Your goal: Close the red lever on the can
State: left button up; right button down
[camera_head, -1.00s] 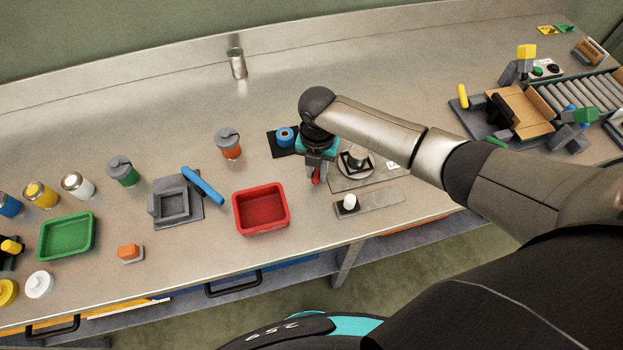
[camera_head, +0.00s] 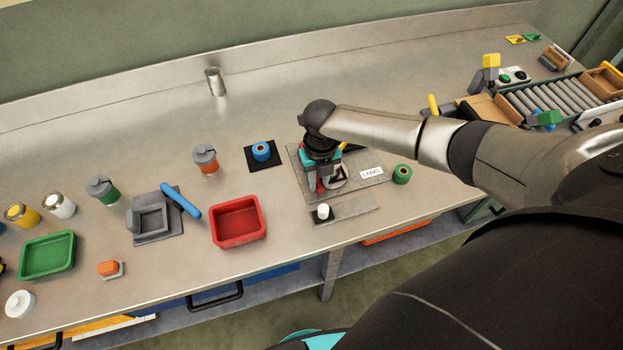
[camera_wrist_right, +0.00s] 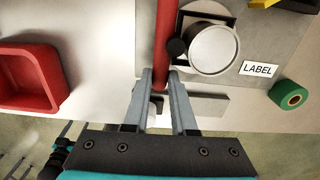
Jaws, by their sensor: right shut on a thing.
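The can (camera_wrist_right: 213,48) shows from above in the wrist view as a round pale top inside a dark square frame. The red lever (camera_wrist_right: 165,38) stands along its left side, with a dark round knob between them. My right gripper (camera_wrist_right: 160,78) has its fingertips on either side of the lever's near end and is shut on it. In the head view my right gripper (camera_head: 321,178) points down beside the can (camera_head: 339,177), hiding much of it. A bit of the red lever (camera_head: 319,186) shows below the fingers. My left gripper is not in view.
A plate with a LABEL tag (camera_head: 372,173) lies under the can. A green roll (camera_head: 402,174) is to its right, a white cap (camera_head: 323,211) in front, a blue roll (camera_head: 261,151) to the left. A red tray (camera_head: 238,221) stands further left.

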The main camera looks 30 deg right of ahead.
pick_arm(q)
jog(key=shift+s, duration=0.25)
pick_arm(e)
jog(key=shift+d, duration=0.15)
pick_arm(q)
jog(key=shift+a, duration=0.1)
pick_arm(e)
jog(key=c, duration=0.7)
grip_release()
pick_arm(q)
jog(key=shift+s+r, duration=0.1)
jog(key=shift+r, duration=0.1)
pick_arm(e)
notch_tip(320, 180, up, 15)
jog(key=shift+r, duration=0.15)
